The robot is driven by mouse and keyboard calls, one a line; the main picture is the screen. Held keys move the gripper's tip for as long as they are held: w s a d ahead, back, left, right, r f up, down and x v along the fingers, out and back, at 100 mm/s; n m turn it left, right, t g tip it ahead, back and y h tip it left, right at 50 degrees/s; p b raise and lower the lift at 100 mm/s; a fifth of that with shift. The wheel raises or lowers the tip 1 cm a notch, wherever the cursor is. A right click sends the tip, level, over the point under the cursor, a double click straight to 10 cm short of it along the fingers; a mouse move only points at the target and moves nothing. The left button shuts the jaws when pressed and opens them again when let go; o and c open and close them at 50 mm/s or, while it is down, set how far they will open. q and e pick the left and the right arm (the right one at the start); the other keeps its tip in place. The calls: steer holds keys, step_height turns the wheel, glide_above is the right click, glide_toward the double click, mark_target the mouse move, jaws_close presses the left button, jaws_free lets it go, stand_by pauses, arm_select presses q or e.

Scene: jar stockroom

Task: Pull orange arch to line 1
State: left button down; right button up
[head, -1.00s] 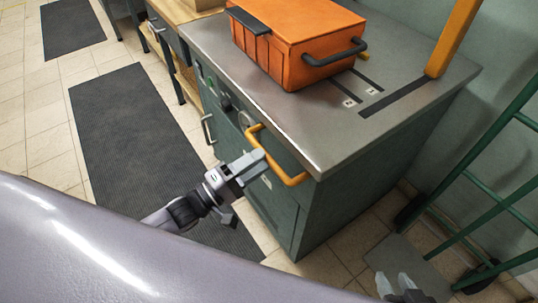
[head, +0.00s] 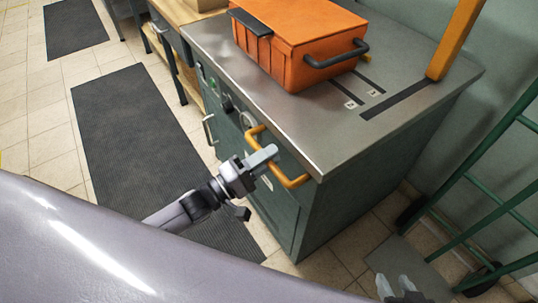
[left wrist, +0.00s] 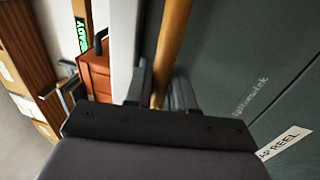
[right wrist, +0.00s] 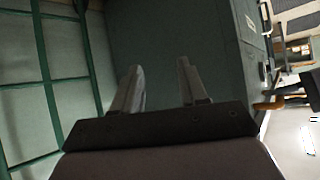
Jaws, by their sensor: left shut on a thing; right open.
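An orange upright (head: 455,40) stands on the counter at the back right; its top is out of the frame, so I cannot see whether it forms an arch. Two thin dark lines with small white labels lie on the counter, the nearer label (head: 350,104) and the farther label (head: 371,91); their digits are too small to read surely. My left gripper (head: 270,158) is shut on the orange rail (head: 296,181) on the cabinet front; the rail (left wrist: 172,45) runs between its fingers in the left wrist view. My right gripper (right wrist: 158,85) is open and empty, low beside the cabinet.
A large orange case (head: 300,50) with dark handles sits on the grey counter (head: 290,115), left of the lines. A broad black strip (head: 395,97) lies by the upright's foot. A green-framed cart (head: 480,165) stands at the right. Floor mats lie at the left.

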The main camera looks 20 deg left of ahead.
arm_select(q)
steer(key=r+p+v, duration=0.1)
steer(key=p+v, duration=0.1)
steer(key=v, duration=0.6)
steer(key=r+p+v, duration=0.2)
steer(key=p+v, duration=0.1)
steer(key=v, duration=0.6)
steer(key=shift+s+a+r, duration=0.15)
steer(key=shift+s+a, duration=0.15)
steer(key=shift+a, duration=0.05)
arm_select(e)
steer(key=r, duration=0.2)
steer(key=d+r, duration=0.1)
steer(key=shift+s, duration=0.4)
arm_select(q)
steer(key=c, duration=1.1)
jaws_free()
arm_select(e)
steer(key=shift+r, duration=0.1)
arm_select(q)
steer(key=v, duration=0.7)
steer(key=shift+b, duration=0.45)
arm_select(e)
steer(key=shift+f, duration=0.25)
arm_select(q)
steer(key=shift+s, duration=0.1)
arm_select(e)
steer(key=shift+a, duration=0.1)
